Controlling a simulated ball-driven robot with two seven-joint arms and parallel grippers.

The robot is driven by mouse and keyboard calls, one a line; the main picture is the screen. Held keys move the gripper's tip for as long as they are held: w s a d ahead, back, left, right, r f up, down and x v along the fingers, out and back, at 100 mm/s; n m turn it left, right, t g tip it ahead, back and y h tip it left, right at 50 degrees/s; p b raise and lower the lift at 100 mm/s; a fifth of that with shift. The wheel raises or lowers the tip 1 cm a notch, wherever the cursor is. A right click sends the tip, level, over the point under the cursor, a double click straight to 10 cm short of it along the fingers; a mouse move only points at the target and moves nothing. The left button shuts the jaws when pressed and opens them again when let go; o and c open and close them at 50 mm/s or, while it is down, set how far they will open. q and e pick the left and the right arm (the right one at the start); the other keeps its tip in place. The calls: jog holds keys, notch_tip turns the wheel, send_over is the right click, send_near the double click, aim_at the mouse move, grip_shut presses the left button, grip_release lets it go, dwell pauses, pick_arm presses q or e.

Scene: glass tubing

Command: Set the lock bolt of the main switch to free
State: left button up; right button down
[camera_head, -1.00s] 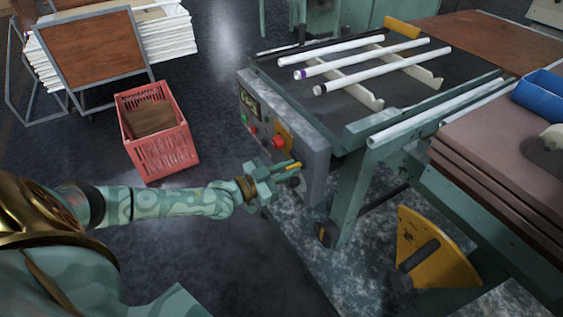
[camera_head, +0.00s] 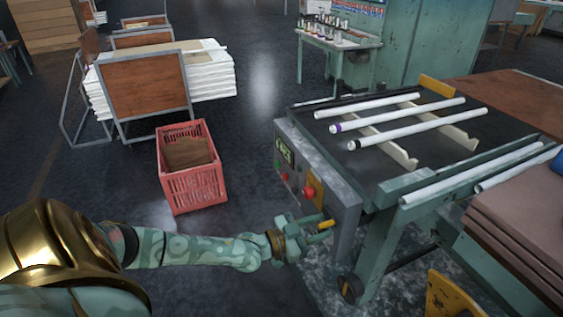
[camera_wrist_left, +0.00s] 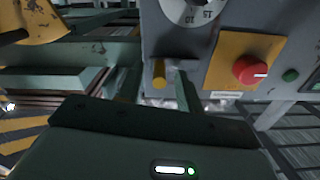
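The grey control panel (camera_head: 300,180) is on the end of the green machine. It carries a red rotary switch (camera_head: 308,192) on a yellow plate, larger in the left wrist view (camera_wrist_left: 250,70). The yellow lock bolt (camera_wrist_left: 159,74) sticks out to the left of this plate in the left wrist view, and shows as a small yellow piece (camera_head: 325,224) in the head view. My left gripper (camera_head: 318,230) is at the panel's lower right, its fingers apart with the bolt seen between them. I cannot tell whether they touch it. My right gripper is not in view.
A numbered dial (camera_wrist_left: 195,8) and a green button (camera_wrist_left: 290,75) are near the switch. White tubes (camera_head: 405,122) lie on the machine top. A red crate (camera_head: 192,185) stands on the floor to the left, with clear floor between it and the panel.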

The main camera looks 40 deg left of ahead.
pick_arm(q)
jog(key=p+v, duration=0.3)
jog(key=v, duration=1.3)
jog(key=shift+p, duration=0.3)
